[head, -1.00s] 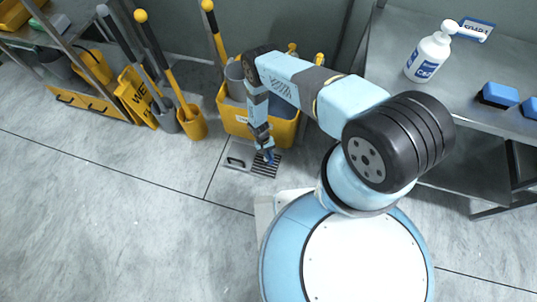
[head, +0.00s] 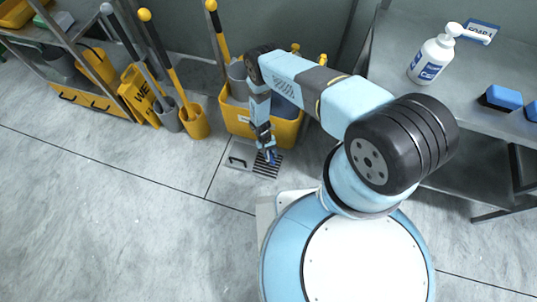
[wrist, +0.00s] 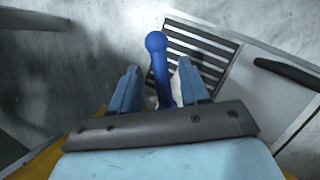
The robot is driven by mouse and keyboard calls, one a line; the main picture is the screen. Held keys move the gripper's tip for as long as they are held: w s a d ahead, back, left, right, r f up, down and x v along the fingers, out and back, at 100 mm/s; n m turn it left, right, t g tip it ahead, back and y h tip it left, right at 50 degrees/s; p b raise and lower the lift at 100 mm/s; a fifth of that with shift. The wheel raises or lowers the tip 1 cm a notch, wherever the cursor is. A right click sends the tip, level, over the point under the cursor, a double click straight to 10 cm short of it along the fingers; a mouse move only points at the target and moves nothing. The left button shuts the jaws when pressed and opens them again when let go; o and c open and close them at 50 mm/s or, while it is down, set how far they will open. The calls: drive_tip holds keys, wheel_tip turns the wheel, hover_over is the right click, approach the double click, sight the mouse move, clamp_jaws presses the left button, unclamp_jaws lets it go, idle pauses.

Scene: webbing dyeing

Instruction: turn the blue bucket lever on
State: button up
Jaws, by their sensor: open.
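The blue lever (wrist: 158,62), a rod with a round knob, shows in the wrist view between the two light-blue fingers of my gripper (wrist: 154,82). Its knob reaches past the fingertips, and gaps show on both sides of the rod. My gripper is open around it. In the head view my gripper (head: 269,155) points down in front of the yellow bucket (head: 238,124), low over the floor grate. The lever's base is hidden behind the gripper body in the wrist view.
A metal plate with a dark slotted grate (head: 266,168) and handle (head: 238,161) lies on the floor. Mops stand in a grey and a yellow holder (head: 195,124) to the left. A steel table (head: 395,93) with a soap bottle (head: 432,60) stands right. Open floor lies in front.

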drive_tip(key=v, duration=0.7)
drive_tip(key=shift+w, duration=0.1)
